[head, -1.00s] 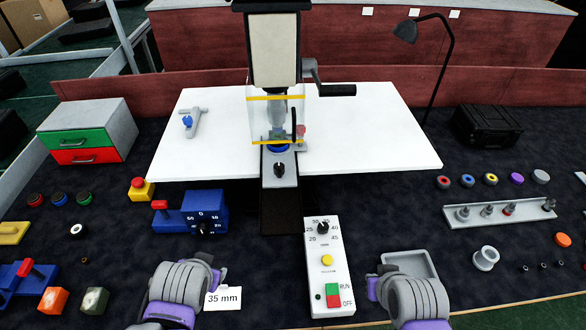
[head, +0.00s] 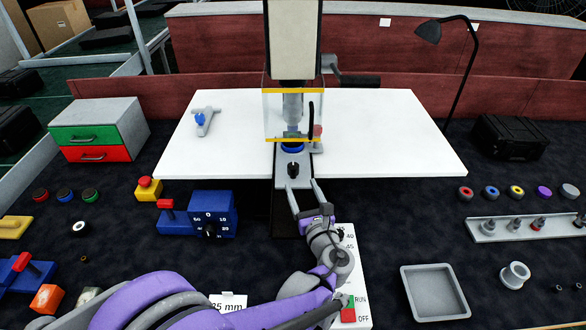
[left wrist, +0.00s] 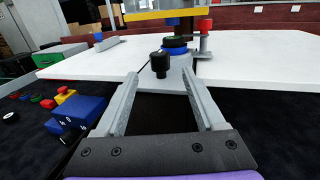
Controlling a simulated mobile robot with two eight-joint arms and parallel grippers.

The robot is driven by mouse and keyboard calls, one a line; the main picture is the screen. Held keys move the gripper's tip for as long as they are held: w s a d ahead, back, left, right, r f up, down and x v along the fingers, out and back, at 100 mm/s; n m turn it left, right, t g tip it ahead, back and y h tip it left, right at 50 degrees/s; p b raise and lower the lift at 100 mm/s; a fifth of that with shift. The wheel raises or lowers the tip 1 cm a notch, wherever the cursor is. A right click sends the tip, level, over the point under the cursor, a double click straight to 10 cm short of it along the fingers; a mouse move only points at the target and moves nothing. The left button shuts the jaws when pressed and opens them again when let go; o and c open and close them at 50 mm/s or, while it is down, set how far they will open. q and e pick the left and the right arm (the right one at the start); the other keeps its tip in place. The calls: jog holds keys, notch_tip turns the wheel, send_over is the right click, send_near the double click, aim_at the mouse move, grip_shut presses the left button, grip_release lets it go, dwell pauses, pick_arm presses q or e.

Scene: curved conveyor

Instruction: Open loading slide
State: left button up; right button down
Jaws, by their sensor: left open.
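The loading slide (head: 284,180) is a grey plate under the press at the front edge of the white table, with a black knob (head: 294,169) on it. The knob also shows in the left wrist view (left wrist: 160,64). My left gripper (head: 303,184) is open and empty. Its fingers point at the knob from the front, and in the left wrist view the knob lies ahead, between the lines of the two fingers. A round blue and dark part (left wrist: 174,46) sits just behind the knob. My right gripper is not in view.
The press has a clear guard with yellow edges (head: 290,92). A blue control box (head: 212,212) and a yellow-based red button (head: 148,188) stand left. My left arm covers much of the white control panel (head: 350,262). A grey tray (head: 434,290) is at right.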

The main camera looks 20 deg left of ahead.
aim_at(295, 172)
pick_arm(q)
jog(key=p+x, duration=0.1)
jog(key=x, duration=0.8)
grip_shut()
dwell(1.2)
